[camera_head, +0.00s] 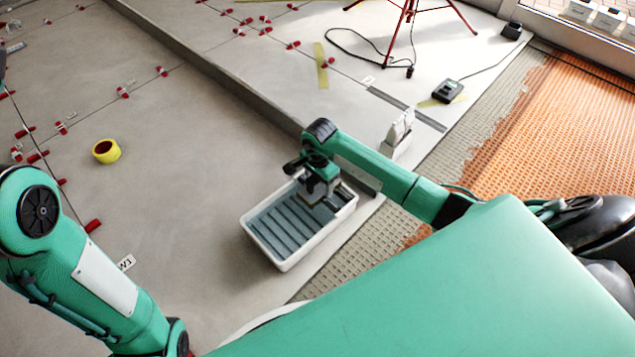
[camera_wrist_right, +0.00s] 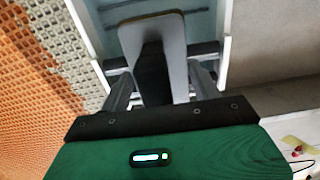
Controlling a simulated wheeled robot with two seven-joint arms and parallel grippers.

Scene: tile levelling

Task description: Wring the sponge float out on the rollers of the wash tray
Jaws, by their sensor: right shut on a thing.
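The white wash tray (camera_head: 284,265) stands on the grey tile floor in the middle of the head view, with blue-grey slat-like rollers (camera_head: 283,228) across it. My right gripper (camera_head: 318,192) is over the tray's far right part. It is shut on the sponge float, whose dark handle (camera_wrist_right: 152,80) sits between the fingers in the right wrist view. The float's pale plate (camera_wrist_right: 172,32) shows beyond the handle, between the tray walls. Its sponge face is hidden, and I cannot tell whether it touches the rollers. My left arm shows at lower left; its gripper is out of view.
Red levelling clips (camera_head: 123,92) line the joints. A white bottle-like object (camera_head: 399,132) stands right of the tray. Orange matting (camera_head: 560,125) covers the right. A red tripod (camera_head: 405,25) stands at the back.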

